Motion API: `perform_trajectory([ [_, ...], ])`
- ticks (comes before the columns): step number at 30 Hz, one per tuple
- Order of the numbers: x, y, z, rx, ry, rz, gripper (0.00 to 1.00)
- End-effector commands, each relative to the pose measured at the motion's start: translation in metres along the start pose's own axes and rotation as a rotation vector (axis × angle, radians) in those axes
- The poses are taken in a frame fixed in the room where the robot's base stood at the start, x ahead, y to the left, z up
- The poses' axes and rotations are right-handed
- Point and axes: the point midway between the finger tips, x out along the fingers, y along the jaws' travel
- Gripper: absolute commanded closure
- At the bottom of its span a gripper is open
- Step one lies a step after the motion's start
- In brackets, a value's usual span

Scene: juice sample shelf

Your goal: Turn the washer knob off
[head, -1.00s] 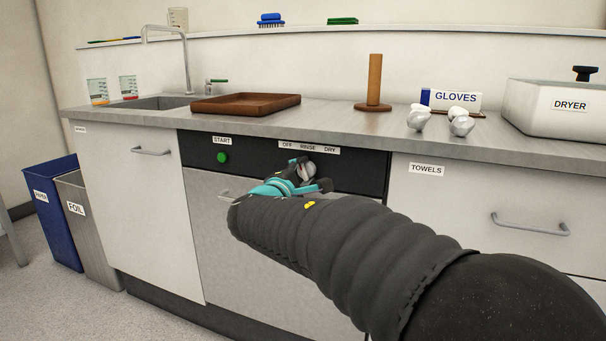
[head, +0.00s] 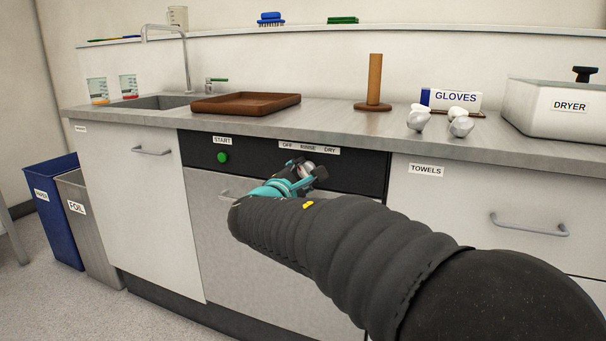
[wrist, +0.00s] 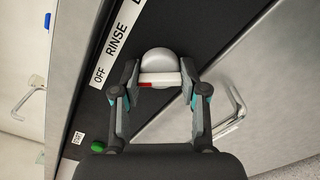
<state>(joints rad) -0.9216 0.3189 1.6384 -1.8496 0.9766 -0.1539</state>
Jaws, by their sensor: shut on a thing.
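The washer's dark control panel (head: 350,171) carries the labels OFF, RINSE and DRY above a round pale knob (wrist: 158,62). The knob has a white bar with a red end. In the wrist view the red end points left, toward the OFF label (wrist: 98,75). My gripper (wrist: 160,80) is shut on the knob, with one finger on each side of it. In the head view my gripper (head: 304,174) is at the panel below the labels, and its fingers partly hide the knob.
A green button (head: 222,157) under the START label is left of the knob. The counter (head: 330,122) overhangs the panel and holds a brown tray (head: 245,104), a wooden post (head: 374,82) and a glove box (head: 452,99). A drawer handle (head: 528,226) protrudes at right.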

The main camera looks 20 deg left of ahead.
Motion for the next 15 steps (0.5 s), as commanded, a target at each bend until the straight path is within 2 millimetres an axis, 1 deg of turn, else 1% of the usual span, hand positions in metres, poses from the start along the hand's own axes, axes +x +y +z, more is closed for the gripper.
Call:
perform_trajectory([
  [1,0.0,-0.0004,-0.0004,-0.002,0.001,0.0,0.92],
  [2,0.0,-0.0004,-0.0004,-0.002,0.001,0.0,0.55],
  [3,0.0,-0.0003,-0.0004,-0.001,0.001,0.0,0.45],
  [5,0.0,-0.0003,-0.0004,-0.001,0.001,0.0,0.31],
  [15,-0.0016,0.0001,-0.0002,0.0,0.001,0.0,0.31],
])
